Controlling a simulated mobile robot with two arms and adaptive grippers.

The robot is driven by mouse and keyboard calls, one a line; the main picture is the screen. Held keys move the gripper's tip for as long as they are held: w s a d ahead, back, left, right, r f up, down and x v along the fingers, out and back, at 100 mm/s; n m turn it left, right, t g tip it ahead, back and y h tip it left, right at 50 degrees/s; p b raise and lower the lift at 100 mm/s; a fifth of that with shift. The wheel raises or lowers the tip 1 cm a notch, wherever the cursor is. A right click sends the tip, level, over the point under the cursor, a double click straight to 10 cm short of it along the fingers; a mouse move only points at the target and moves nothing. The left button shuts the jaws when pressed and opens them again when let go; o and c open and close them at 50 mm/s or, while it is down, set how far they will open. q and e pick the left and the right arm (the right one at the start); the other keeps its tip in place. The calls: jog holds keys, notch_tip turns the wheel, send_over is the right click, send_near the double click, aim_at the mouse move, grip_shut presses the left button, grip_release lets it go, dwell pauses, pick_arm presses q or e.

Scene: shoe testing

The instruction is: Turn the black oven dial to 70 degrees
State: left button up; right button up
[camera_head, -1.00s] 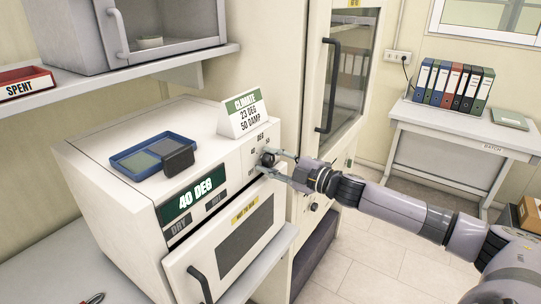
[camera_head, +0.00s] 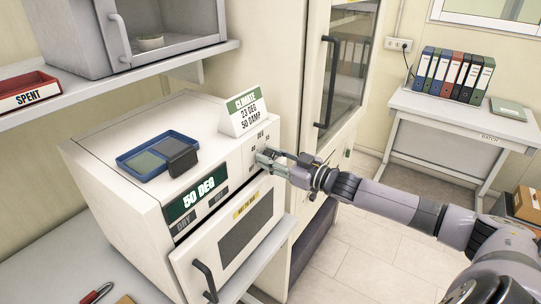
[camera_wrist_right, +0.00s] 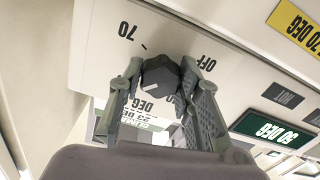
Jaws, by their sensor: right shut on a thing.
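The white oven (camera_head: 150,185) stands on the counter, its green display (camera_head: 195,198) reading 50 DEG. The display also reads 50 DEG in the right wrist view (camera_wrist_right: 264,131). My right gripper (camera_head: 266,158) is at the upper right of the oven front and hides most of the dial in the head view. In the right wrist view the black dial (camera_wrist_right: 160,74) sits between the fingers of my right gripper (camera_wrist_right: 164,82), which is shut on it. The markings 70 and OFF show on the panel beside the dial. My left gripper is not in view.
The oven door handle (camera_head: 204,281) is below the display. A tall cabinet (camera_head: 330,95) stands right of the oven.

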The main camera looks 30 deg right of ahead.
jog(key=m, duration=0.3)
jog(key=shift+f+m, duration=0.2)
jog(key=shift+m, duration=0.2)
jog(key=m, duration=0.3)
jog(key=shift+m, duration=0.3)
jog(key=m, duration=0.3)
jog(key=shift+f+m, duration=0.1)
jog(key=shift+m, duration=1.9)
jog(key=shift+f, duration=0.1)
jog(key=o, duration=0.8)
jog(key=shift+s, duration=0.1)
jog(key=o, duration=0.3)
jog(key=shift+r, duration=0.25)
jog(key=shift+o, duration=0.2)
